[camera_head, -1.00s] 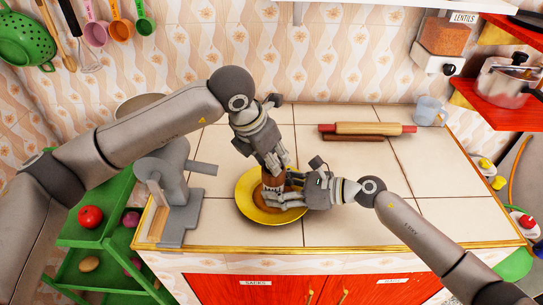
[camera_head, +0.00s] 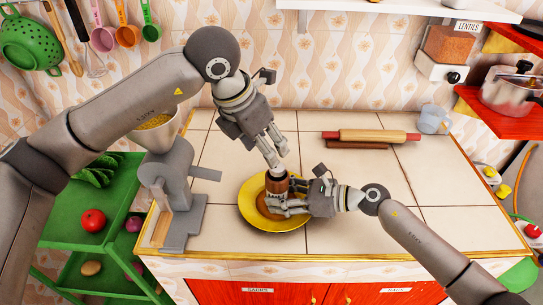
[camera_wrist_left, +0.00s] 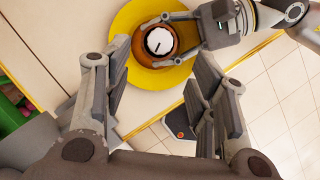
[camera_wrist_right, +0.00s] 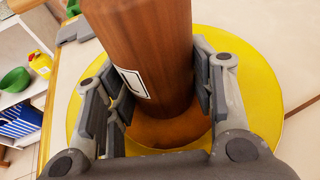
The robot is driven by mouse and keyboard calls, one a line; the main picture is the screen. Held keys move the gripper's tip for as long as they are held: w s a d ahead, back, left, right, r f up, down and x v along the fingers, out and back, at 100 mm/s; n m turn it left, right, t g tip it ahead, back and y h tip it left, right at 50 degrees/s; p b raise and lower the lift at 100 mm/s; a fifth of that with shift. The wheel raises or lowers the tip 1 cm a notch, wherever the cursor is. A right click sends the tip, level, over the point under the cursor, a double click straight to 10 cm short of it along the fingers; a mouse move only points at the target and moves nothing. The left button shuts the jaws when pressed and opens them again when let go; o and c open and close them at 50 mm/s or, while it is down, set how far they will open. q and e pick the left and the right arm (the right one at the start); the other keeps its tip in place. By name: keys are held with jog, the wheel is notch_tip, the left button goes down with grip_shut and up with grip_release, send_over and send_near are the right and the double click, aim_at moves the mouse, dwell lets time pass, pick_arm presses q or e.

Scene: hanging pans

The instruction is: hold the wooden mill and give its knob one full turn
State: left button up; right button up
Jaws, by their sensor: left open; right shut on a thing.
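The wooden mill (camera_head: 277,184) stands upright over a yellow plate (camera_head: 254,216) on the counter. My right gripper (camera_head: 282,205) is shut around its lower body; the right wrist view shows the brown body (camera_wrist_right: 150,60) with a white label between the fingers (camera_wrist_right: 160,100). The left wrist view shows the mill's top from above, with a white knob (camera_wrist_left: 159,41) bearing a dark mark. My left gripper (camera_head: 277,166) is above the mill.
A grey grinder (camera_head: 172,190) stands left of the plate. A rolling pin (camera_head: 370,135) and a clear cup (camera_head: 432,119) lie towards the back right. The counter's right side (camera_head: 450,190) is clear. A green shelf (camera_head: 70,215) with vegetables is at the left.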

aim_at(277, 168)
pick_arm(q)
jog(key=v, duration=0.3)
jog(key=shift+s+r, duration=0.15)
jog(key=shift+r, duration=0.2)
jog(key=w+d+f+n, duration=0.1)
jog(key=f+n, duration=0.1)
jog(key=f, duration=0.1)
jog(key=w+d+f+n+y, duration=0.1)
jog(key=f+n, duration=0.1)
jog(key=f, duration=0.2)
jog(key=w+d+f+n+t+y, duration=0.1)
jog(key=f+n, duration=0.1)
jog(key=f, duration=0.2)
jog(key=shift+d, duration=0.25)
dwell(0.4)
